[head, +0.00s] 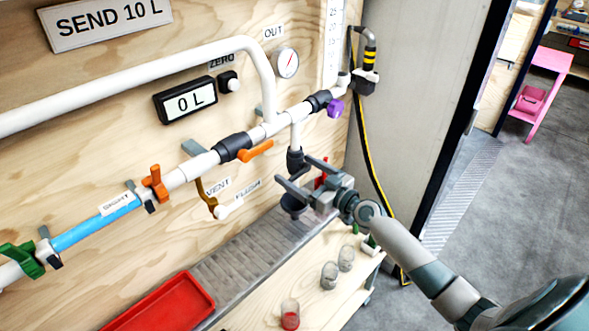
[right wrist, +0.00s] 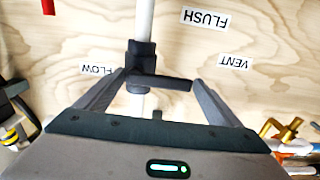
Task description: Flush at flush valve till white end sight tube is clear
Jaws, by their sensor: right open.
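The sight tube (head: 98,222) under the SIGHT label is filled with blue, between an orange-handled valve (head: 156,184) and a green-handled valve (head: 24,258). A dark valve (head: 295,158) sits on the white pipe branch dropping near the FLUSH label (head: 247,189). My right gripper (head: 295,172) is open in front of this branch and partly hides it. In the right wrist view the dark valve (right wrist: 141,60) and its black handle (right wrist: 165,83) lie between the open fingers; contact cannot be told. The left gripper is not in view.
A metal drain grate (head: 235,262) runs below the pipes, with a red tray (head: 172,302) at its left. Small jars (head: 329,275) stand on the lower wooden shelf. A black-yellow hose (head: 369,165) hangs at right.

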